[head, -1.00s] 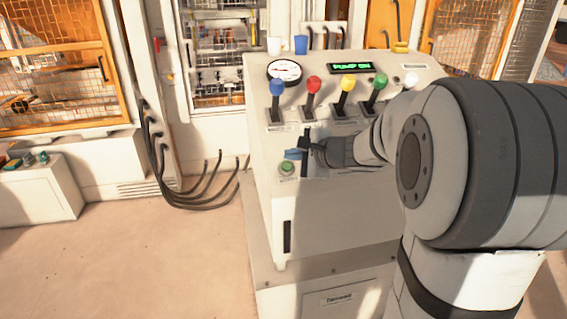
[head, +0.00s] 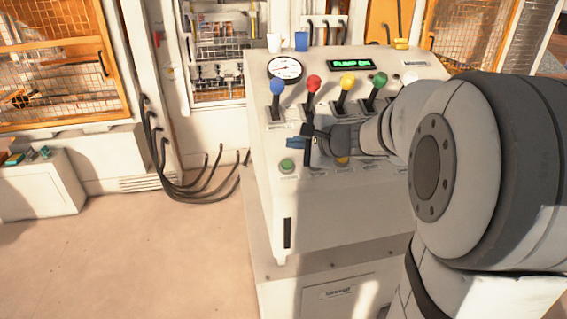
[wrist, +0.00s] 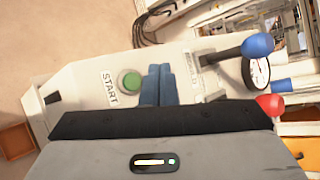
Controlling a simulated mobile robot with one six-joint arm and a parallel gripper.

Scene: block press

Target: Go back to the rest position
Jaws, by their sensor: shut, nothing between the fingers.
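My gripper (head: 294,143) is over the front part of the sloped control panel (head: 350,219), just above and right of the green START button (head: 287,165). Its blue fingers (wrist: 159,85) are together and empty in the wrist view. The START button (wrist: 130,82) lies just left of the fingers there and looks apart from them. The gap between fingertips and panel cannot be judged exactly. My forearm hides the right part of the panel.
Blue (head: 277,88), red (head: 313,83), yellow (head: 347,81) and green (head: 380,80) levers stand behind my gripper. A gauge (head: 285,68), a display (head: 351,65) reading PUMP ON and two cups stand farther back. Open floor (head: 130,260) lies left.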

